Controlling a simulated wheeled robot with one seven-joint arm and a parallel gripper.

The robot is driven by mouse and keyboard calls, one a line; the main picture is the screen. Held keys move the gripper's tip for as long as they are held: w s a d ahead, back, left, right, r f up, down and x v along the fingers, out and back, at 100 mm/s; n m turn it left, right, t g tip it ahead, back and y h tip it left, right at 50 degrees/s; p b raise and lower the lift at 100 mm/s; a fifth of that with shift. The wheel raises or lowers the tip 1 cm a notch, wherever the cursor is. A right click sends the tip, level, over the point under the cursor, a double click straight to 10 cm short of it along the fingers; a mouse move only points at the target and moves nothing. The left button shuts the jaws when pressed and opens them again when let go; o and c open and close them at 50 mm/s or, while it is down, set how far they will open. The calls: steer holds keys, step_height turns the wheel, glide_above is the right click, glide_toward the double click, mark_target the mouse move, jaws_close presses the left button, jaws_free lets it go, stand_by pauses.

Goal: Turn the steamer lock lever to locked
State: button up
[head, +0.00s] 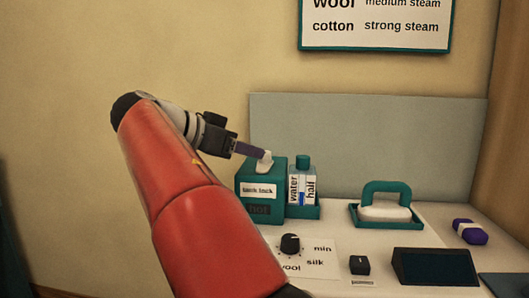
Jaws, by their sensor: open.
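The teal box (246,178) stands on the table at the left, with a white label that seems to read "tank lock" and a dark "hot" label below it. A pale lever (264,167) sticks up from its top. My gripper (261,153) reaches in from the left, its purple finger at the top of the lever. I cannot tell whether they touch. The fingers overlap in this view, so the gap between them is hidden. The lever's lock position cannot be read.
A teal bottle marked "water half" (303,187) stands close right of the box. Further right are a teal-handled steamer head (386,193) on a tray, a purple block (470,231) and a dark screen (434,267). A black dial (290,244) and small switch (360,265) sit in front.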

mark_target(260, 163)
steer(key=shift+x, duration=2.3)
steer(key=shift+c, duration=0.5)
steer(key=c, duration=0.9)
steer(key=shift+f, duration=0.1)
